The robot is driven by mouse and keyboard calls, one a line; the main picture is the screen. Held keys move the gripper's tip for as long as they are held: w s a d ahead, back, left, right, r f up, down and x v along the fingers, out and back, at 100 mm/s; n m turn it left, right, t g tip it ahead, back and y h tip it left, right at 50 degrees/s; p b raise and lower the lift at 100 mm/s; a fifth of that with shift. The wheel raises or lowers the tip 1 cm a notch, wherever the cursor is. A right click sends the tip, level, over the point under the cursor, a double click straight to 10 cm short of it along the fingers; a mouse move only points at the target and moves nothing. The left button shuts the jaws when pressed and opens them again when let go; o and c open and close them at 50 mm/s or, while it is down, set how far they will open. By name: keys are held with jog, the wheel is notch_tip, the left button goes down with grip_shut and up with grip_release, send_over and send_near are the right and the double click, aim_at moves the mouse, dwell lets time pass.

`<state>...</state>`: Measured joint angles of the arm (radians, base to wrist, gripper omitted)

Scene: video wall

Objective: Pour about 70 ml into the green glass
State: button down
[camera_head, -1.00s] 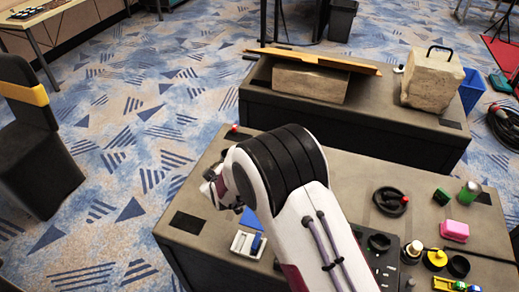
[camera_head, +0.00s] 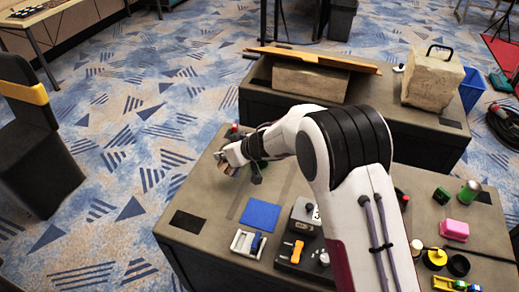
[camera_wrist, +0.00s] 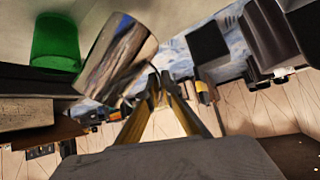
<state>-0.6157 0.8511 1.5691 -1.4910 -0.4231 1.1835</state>
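The wrist view looks upside down. In it the green glass (camera_wrist: 56,42) stands on the table at the upper left. A shiny metal cup (camera_wrist: 115,60) is beside it, tilted with its mouth end toward the glass. My gripper (camera_wrist: 160,88) reaches to the cup's side with its fingers close together, apparently shut on the cup or its handle. The contact is hard to see. In the head view my gripper (camera_head: 230,158) is over the far left part of the table. Whether liquid is in the cup or glass cannot be seen.
The table (camera_head: 205,195) also holds a blue square (camera_head: 260,215), a white tray (camera_head: 248,243), a black box with an orange handle (camera_head: 297,251) and a pink block (camera_head: 454,229). Behind is a second dark table with a stone block (camera_head: 432,80). The table's left part is mostly clear.

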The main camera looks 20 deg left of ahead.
aim_at(227, 144)
jog(key=r, duration=0.1)
jog(key=w+r+g, duration=0.1)
jog(key=r+m+y, duration=0.1)
jog(key=shift+w+d+g, duration=0.2)
jog(key=shift+d+g, duration=0.1)
jog(key=shift+d, duration=0.1)
jog(key=shift+w+d+m+g+y, duration=0.2)
jog(key=shift+w+m+g+y, duration=0.1)
jog(key=shift+w+g, duration=0.1)
jog(key=shift+b, duration=0.3)
jog(key=shift+w+d+r+m+g+y, duration=0.3)
jog(key=shift+w+r, duration=0.1)
jog(key=shift+r, duration=0.1)
jog(key=shift+w+r+b, duration=0.1)
jog(key=shift+r+b, duration=0.05)
jog(key=shift+b, duration=0.15)
jog(key=shift+d, duration=0.1)
jog(key=shift+w+d+r+m+g+y+b, duration=0.3)
jog(key=shift+w+b, duration=0.3)
jog(key=shift+b, duration=0.3)
jog(key=shift+w+d+r+m+g+y+b, duration=0.2)
jog(key=shift+w+d+r+m+g+b, duration=0.25)
jog(key=shift+b, duration=0.45)
dwell(0.7)
jog(key=shift+a+f+t, duration=0.1)
jog(key=shift+a+t, duration=0.05)
jog(key=shift+t, duration=0.1)
